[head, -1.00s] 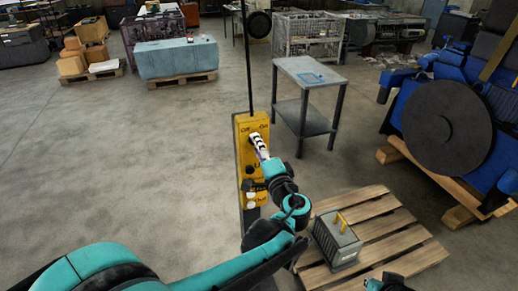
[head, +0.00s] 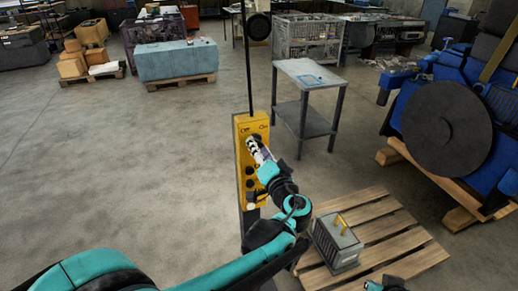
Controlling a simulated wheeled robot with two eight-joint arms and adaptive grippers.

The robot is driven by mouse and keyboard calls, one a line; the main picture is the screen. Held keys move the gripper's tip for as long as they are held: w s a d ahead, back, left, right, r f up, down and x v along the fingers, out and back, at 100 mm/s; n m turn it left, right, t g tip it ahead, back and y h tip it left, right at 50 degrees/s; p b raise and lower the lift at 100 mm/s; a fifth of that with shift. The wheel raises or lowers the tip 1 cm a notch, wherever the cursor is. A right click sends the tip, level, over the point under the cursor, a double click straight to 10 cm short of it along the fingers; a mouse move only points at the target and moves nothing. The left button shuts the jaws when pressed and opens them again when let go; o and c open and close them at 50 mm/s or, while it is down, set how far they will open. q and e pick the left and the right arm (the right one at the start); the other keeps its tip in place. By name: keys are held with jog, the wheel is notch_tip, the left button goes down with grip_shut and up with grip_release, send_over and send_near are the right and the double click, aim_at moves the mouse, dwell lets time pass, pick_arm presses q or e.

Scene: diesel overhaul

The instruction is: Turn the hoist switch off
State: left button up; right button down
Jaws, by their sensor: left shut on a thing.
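The yellow control box (head: 243,165) stands on a post at the middle of the head view. It has a dark rotary switch near its top with small lettering on both sides, and several round buttons below. My left gripper (head: 254,144) is at the upper part of the box, shut on the switch knob. The fingers hide most of the knob, so I cannot read its position. The arm reaches up to it from the lower left. A piece of my right arm shows at the bottom edge, but its fingers are out of view.
A wooden pallet (head: 408,250) with a grey box (head: 335,243) lies at the lower right. A grey table (head: 310,75) stands behind the control box. A blue engine (head: 385,125) stands at the right.

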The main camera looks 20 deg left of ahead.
pick_arm(q)
jog(key=shift+f, duration=0.15)
jog(key=o, duration=1.2)
jog(key=shift+a, duration=0.1)
jog(key=shift+c, duration=0.2)
jog(key=v, duration=1.2)
